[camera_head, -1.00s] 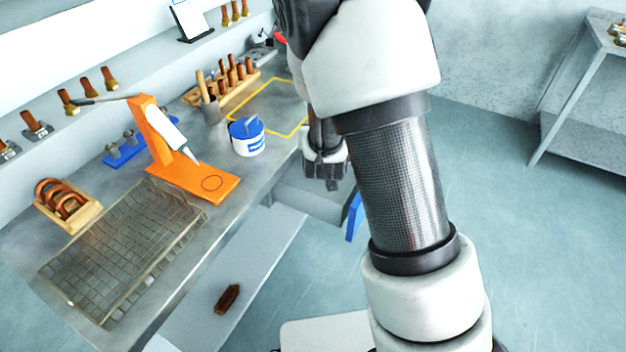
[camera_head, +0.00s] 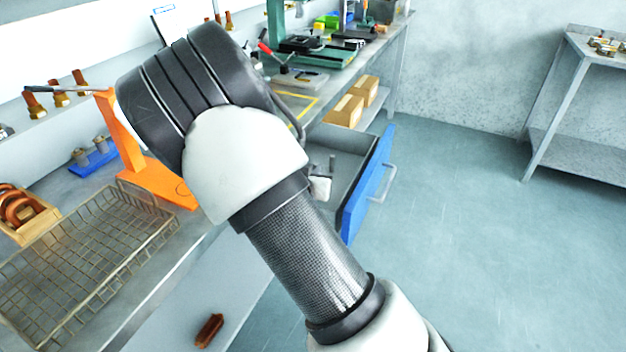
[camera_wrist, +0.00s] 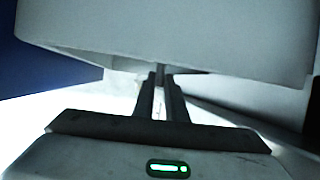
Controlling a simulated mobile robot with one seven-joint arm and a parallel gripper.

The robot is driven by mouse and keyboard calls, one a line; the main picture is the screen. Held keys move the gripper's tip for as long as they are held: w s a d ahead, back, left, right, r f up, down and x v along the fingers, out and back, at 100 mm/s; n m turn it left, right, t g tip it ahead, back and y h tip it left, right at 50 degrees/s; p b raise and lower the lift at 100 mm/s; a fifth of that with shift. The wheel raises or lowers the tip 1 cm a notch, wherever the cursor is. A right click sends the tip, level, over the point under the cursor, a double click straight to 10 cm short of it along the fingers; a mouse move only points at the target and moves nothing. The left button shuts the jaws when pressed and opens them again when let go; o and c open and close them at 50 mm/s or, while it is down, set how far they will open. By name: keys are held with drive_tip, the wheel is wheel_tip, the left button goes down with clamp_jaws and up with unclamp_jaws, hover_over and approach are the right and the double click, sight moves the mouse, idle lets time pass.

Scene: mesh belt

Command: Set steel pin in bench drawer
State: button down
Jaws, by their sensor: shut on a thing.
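The bench drawer (camera_head: 345,140) stands open under the bench top, its blue front (camera_head: 367,190) with a grey handle facing right. My gripper mostly hides behind my arm in the head view; a small white part shows at the drawer's near side. In the wrist view my gripper (camera_wrist: 160,82) has its two dark fingers close together, shut on a thin grey piece, seemingly the steel pin (camera_wrist: 160,69), mostly hidden by the fingers. A large pale surface fills the top of that view, with blue at its left. I cannot tell whether the pin touches the drawer.
On the bench are a wire mesh basket (camera_head: 85,260), an orange stand (camera_head: 150,170) and a wooden holder of copper rings (camera_head: 22,215). Cardboard boxes (camera_head: 345,110) sit on the shelf beyond the drawer. The floor right of the drawer is clear.

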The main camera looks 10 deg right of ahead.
drive_tip(key=shift+f, duration=1.05)
drive_tip(key=shift+f, duration=0.1)
drive_tip(key=shift+f+b, duration=0.55)
drive_tip(key=shift+b, duration=0.15)
drive_tip(key=c, duration=1.8)
unclamp_jaws()
